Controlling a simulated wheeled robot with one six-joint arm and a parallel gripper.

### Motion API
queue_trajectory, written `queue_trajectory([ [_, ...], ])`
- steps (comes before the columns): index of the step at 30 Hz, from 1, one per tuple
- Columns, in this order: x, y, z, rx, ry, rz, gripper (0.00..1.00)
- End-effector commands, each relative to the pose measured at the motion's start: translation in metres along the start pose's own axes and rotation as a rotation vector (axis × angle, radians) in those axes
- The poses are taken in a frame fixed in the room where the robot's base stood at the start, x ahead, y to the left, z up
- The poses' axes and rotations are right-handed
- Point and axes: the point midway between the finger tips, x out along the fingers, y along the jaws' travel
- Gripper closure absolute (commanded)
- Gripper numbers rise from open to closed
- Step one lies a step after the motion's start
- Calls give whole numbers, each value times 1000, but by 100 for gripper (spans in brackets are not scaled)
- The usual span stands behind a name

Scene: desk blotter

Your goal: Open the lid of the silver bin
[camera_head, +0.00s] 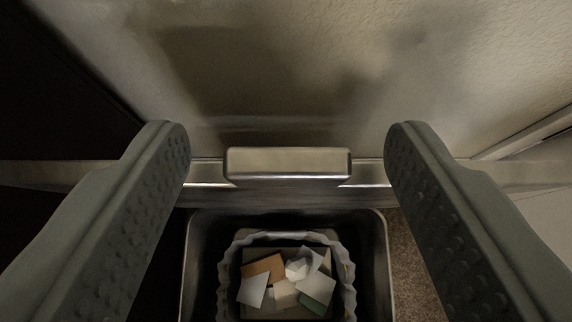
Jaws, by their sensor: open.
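The silver bin (386,235) is at the bottom centre, seen from above. Its mouth is uncovered, with a crinkled liner (228,262) and several pieces of paper and card (285,292) inside. A metal block (288,163) on a horizontal metal strip sits behind the bin's mouth; I cannot tell whether it is a hinge or part of the lid. No lid can be clearly made out. My gripper (287,130) is open, its two grey studded fingers wide apart on either side of the block. Nothing is between them that they touch.
A pale, mottled upright surface (300,60) with blurred dark patches fills the top. A dark area lies at the left. Brown speckled carpet (405,265) shows right of the bin, and a pale skirting strip (530,130) runs along the right edge.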

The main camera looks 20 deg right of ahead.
Motion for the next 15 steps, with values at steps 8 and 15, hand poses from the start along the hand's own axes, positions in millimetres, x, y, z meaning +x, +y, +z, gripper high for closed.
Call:
queue_trajectory([
  [8, -32, 0, -1, 0, 1, -1, 38],
  [15, -73, -1, -1, 0, 1, -1, 38],
])
